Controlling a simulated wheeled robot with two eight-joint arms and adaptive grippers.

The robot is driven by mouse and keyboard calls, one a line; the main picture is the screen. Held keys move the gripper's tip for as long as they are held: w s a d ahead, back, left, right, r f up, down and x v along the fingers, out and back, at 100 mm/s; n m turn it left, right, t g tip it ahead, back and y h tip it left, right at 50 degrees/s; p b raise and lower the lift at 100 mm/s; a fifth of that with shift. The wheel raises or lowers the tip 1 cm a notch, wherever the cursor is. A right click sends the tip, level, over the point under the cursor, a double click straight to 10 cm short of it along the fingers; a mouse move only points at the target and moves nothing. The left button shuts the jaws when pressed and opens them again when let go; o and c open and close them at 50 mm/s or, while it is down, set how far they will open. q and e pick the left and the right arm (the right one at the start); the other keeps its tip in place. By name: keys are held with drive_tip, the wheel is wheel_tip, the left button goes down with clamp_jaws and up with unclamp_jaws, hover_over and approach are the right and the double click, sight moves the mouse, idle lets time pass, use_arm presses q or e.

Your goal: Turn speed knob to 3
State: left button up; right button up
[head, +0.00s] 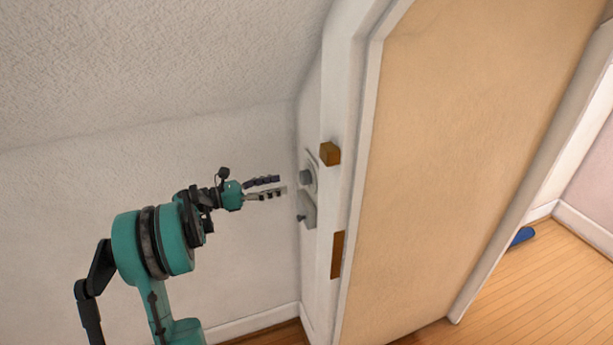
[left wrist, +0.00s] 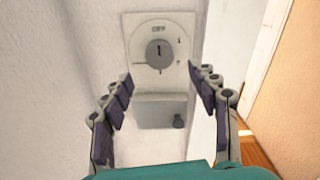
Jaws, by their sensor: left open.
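The speed knob (left wrist: 159,53) is a round grey dial on a pale wall plate (left wrist: 138,34) marked OFF at the top, with small marks at the right. The dark line on the knob points up toward OFF. In the head view the knob (head: 306,177) sits on the narrow wall beside the door frame. My left gripper (head: 283,186) is open and empty, its fingertips a short way left of the knob. In the left wrist view the fingers of my left gripper (left wrist: 160,80) are spread to both sides, around the plate's lower part. My right gripper is not in view.
A grey box (left wrist: 160,111) with a small dark knob (left wrist: 179,121) is mounted just below the plate; it also shows in the head view (head: 306,210). A tan door (head: 450,150) in a white frame stands to the right. The sloped ceiling (head: 150,60) hangs above.

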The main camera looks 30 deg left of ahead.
sight(301, 178)
use_arm(q)
drive_tip(key=b+x, duration=0.1)
drive_tip(key=x, duration=0.6)
drive_tip(key=shift+w+d+b, duration=0.15)
drive_tip(key=shift+b, duration=0.25)
drive_tip(key=c, duration=1.2)
